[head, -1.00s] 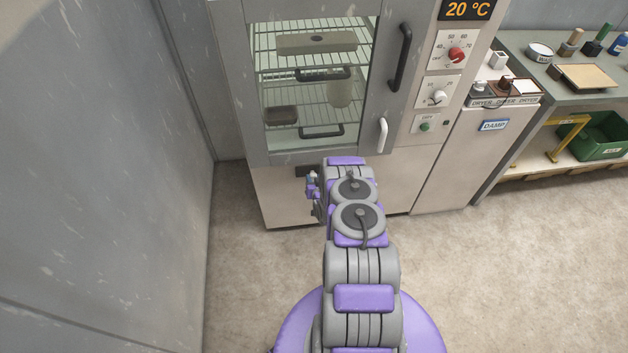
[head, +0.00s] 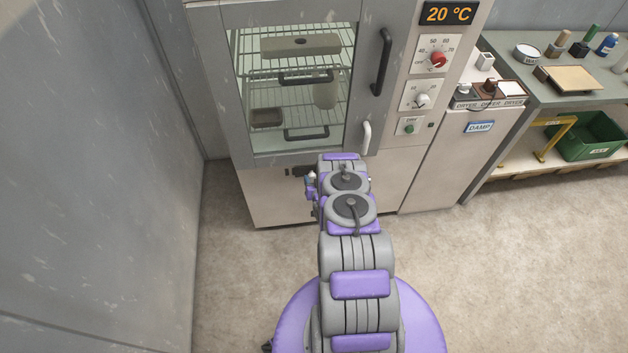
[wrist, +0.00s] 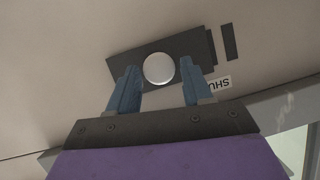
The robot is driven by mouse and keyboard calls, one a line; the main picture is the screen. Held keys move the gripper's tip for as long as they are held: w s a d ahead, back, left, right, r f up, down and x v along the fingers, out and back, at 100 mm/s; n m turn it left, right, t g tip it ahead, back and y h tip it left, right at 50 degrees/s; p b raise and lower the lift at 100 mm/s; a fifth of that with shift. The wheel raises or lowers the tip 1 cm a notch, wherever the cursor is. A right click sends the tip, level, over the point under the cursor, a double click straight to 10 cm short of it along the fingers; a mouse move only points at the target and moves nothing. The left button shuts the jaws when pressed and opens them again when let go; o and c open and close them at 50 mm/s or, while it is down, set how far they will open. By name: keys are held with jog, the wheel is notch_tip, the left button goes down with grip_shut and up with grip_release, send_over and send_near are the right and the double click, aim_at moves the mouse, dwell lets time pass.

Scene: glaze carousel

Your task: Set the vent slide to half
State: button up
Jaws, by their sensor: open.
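The vent slide is a dark plate (wrist: 128,66) with a round silver knob (wrist: 160,69), set on the pale panel under the cabinet door. It lies tilted in the wrist view, beside a short dark bar (wrist: 228,42) and an upside-down label (wrist: 219,83) partly reading "SHU", its rest hidden by a finger. My gripper (wrist: 158,72) is open, its two blue fingers on either side of the knob. No contact with the knob is clear. In the head view a dark piece of the slide (head: 298,171) shows left of my arm, which hides the rest.
The cabinet door (head: 236,90) is closed, with a black handle (head: 381,62) and a white lever (head: 366,137) above my arm. A red knob (head: 437,60) and a white knob (head: 422,100) sit to the right. A grey wall (head: 90,170) stands close on the left.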

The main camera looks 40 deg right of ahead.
jog(key=shift+o, duration=0.7)
jog(key=shift+d+f, duration=0.25)
jog(key=shift+d, duration=0.1)
jog(key=shift+o, duration=0.3)
jog(key=shift+d+f, duration=0.2)
jog(key=shift+d, duration=0.35)
jog(key=shift+d+f, duration=0.2)
jog(key=shift+d, duration=0.3)
jog(key=p+v, duration=0.4)
jog(key=v, duration=1.3)
jog(key=shift+a+r+p, duration=0.2)
jog(key=shift+a+p, duration=0.15)
jog(key=shift+p, duration=0.05)
